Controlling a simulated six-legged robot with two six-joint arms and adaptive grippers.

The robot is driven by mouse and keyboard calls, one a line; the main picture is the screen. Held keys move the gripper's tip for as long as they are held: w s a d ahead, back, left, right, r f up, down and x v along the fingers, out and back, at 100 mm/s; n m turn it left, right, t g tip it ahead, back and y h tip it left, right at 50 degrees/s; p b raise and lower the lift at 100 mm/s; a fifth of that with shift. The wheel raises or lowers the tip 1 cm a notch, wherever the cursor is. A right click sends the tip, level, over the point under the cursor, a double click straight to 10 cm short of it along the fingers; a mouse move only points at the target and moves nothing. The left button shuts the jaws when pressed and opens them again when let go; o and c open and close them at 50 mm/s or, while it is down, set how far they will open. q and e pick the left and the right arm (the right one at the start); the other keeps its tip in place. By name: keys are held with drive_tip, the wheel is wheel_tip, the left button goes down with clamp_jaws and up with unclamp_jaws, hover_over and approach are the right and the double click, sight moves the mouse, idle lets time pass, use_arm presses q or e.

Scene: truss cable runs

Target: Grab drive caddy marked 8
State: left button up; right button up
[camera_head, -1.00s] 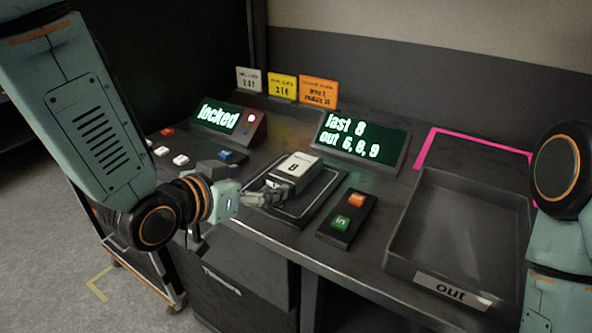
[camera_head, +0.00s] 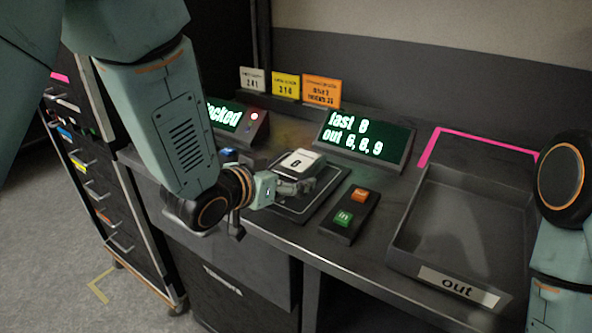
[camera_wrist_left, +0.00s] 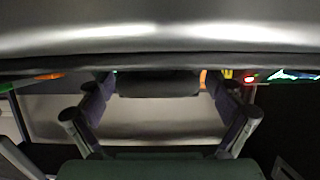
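The drive caddy marked 8 (camera_head: 303,158) is a small block with a pale top and a dark number on its near face. It sits on a dark rimmed pad on the bench. My left gripper (camera_head: 297,186) is low at the caddy's near side, its fingers partly covering the caddy's lower front in the head view. In the left wrist view the two fingers (camera_wrist_left: 160,95) stand wide apart, with a dark block (camera_wrist_left: 158,84) between their tips; I see no clear contact. My right gripper is out of view; only part of that arm shows at the right edge.
A display (camera_head: 362,139) reads "last 8, out 6, 8, 9". A "locked" display (camera_head: 232,120) is partly behind my left arm. A button box (camera_head: 346,227) with orange and green buttons stands right of the pad. An empty tray marked "out" (camera_head: 408,222) lies farther right.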

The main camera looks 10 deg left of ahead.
use_arm(q)
drive_tip(key=c, duration=1.5)
drive_tip(key=shift+r, duration=0.15)
drive_tip(key=shift+c, duration=0.9)
